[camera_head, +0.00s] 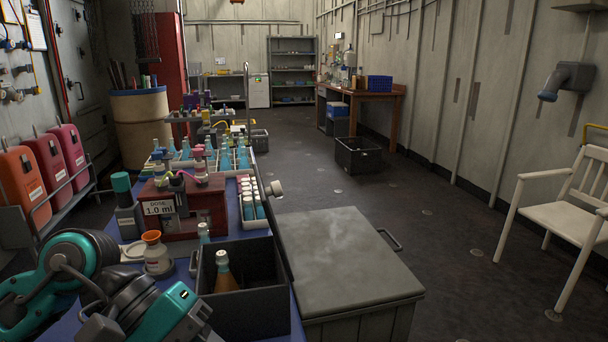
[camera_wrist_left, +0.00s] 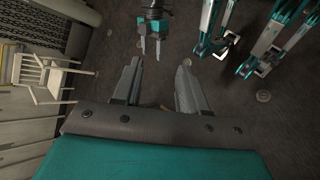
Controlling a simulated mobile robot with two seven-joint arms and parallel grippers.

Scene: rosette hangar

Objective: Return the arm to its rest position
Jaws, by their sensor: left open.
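My left arm's teal and black links (camera_head: 120,290) fill the lower left corner of the head view, beside the blue-covered bench; its fingers are not seen there. In the left wrist view my left gripper (camera_wrist_left: 160,88) is open, its two grey fingers wide apart with nothing between them and dark floor beyond. Another gripper, which looks like my right one (camera_wrist_left: 151,46), points down at the top of that view, its small fingers apart and empty. My right arm does not show in the head view.
Close to the left arm are a black bin (camera_head: 245,310) holding an orange bottle (camera_head: 225,272), a brown-white jar (camera_head: 156,255) and a red dose stand (camera_head: 185,208). A grey-topped chest (camera_head: 345,255) stands right of the bench.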

